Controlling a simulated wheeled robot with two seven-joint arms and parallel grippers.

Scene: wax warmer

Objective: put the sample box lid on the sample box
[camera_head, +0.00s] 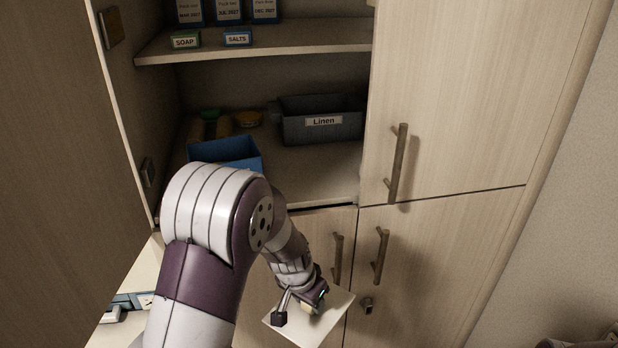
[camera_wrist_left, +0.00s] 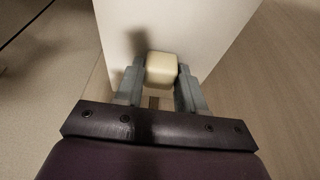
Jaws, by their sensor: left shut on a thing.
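The sample box lid is a flat, pale square plate (camera_head: 331,313) with a cream block-shaped knob. My left gripper (camera_head: 304,305) is shut on the knob and holds the lid in the air in front of the lower cabinet doors. In the left wrist view the two fingers (camera_wrist_left: 161,75) sit on either side of the knob (camera_wrist_left: 161,67), with the plate (camera_wrist_left: 190,25) beyond it. No box is labelled as the sample box. An open blue box (camera_head: 227,153) stands on the middle shelf, partly hidden by my left arm. My right gripper is not in view.
A grey Linen bin (camera_head: 322,122) stands right of the blue box, with dim items behind. The upper shelf (camera_head: 260,50) holds labelled boxes. Closed doors with bar handles (camera_head: 397,165) are at right. A counter with small items (camera_head: 110,313) is at lower left.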

